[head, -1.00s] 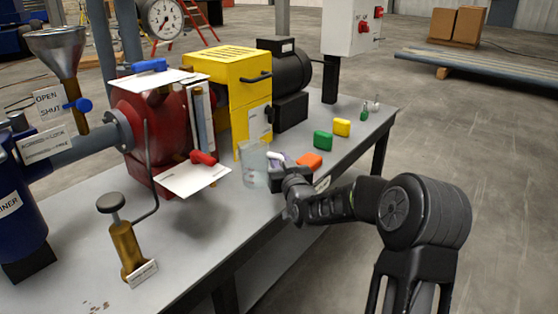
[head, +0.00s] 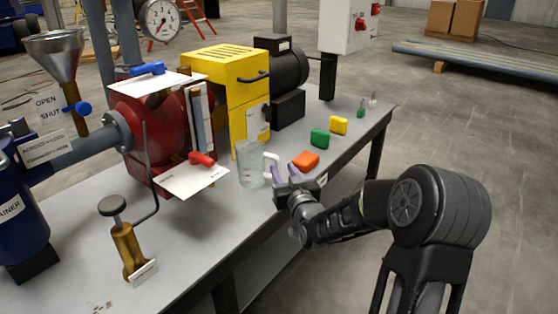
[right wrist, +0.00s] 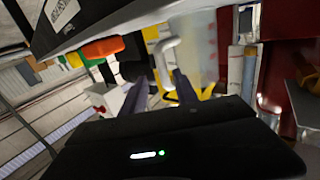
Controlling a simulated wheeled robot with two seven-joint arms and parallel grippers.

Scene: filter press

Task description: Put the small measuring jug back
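The small measuring jug (head: 251,166) is clear with a white handle and stands upright on the grey bench (head: 205,240), in front of the yellow machine. Its handle points right, toward my right gripper (head: 289,172). My right gripper is open, with its two fingers apart and nothing between them in the head view. In the right wrist view the gripper's fingers (right wrist: 162,97) stand apart with the jug's white handle (right wrist: 166,62) beyond them. My left gripper is not in view.
Orange (head: 305,161), green (head: 320,138) and yellow (head: 338,125) small blocks line the bench's right edge. The red press (head: 160,130), a white tray-like plate (head: 192,181) and a brass hand pump (head: 126,250) stand to the left. The front bench top is largely clear.

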